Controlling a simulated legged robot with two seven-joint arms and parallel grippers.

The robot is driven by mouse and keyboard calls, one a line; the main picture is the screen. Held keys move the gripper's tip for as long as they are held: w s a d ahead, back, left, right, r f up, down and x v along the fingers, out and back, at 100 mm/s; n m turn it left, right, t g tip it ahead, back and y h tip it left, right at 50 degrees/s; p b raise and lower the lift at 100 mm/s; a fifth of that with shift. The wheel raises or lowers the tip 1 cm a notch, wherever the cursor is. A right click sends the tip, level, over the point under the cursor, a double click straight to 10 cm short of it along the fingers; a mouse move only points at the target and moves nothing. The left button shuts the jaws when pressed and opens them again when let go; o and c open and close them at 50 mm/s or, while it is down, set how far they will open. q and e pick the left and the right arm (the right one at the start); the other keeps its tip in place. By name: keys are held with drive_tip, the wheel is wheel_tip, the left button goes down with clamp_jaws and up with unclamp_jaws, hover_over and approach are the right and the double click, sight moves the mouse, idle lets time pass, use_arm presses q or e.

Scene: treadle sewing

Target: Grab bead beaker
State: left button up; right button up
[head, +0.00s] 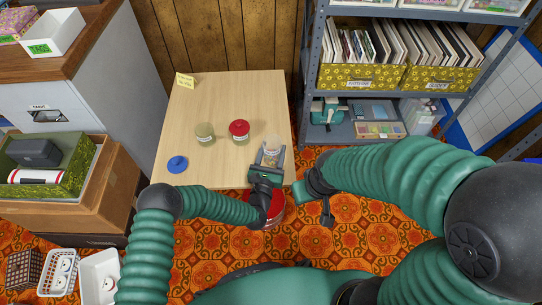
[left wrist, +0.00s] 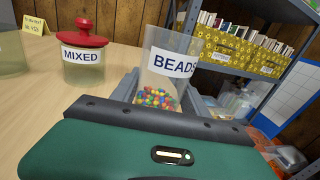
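The bead beaker (head: 271,149) is a clear, open-topped vessel near the right front edge of the wooden table. In the left wrist view, its white label reads BEADS and many-coloured beads (left wrist: 157,98) lie in its bottom. My left gripper (head: 270,158) is at the beaker, its two grey fingers spread, one on each side. Whether they touch the glass is hard to see; the beaker stands upright. The green gripper body hides the beaker's base in the left wrist view. My right gripper (head: 322,192) hangs off the table's right side, its fingers unclear.
A red-lidded jar (head: 239,131) labelled MIXED (left wrist: 84,54) stands left of the beaker. Farther left are another jar (head: 205,134) and a blue lid (head: 177,164). A red round object (head: 275,208) is below the table's front edge. A metal shelf (head: 400,90) stands right. The table's back is mostly clear.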

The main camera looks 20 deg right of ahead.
use_arm(q)
drive_tip(key=c, duration=0.7)
drive_tip(key=shift+o, duration=0.2)
drive_tip(key=shift+r, duration=0.1)
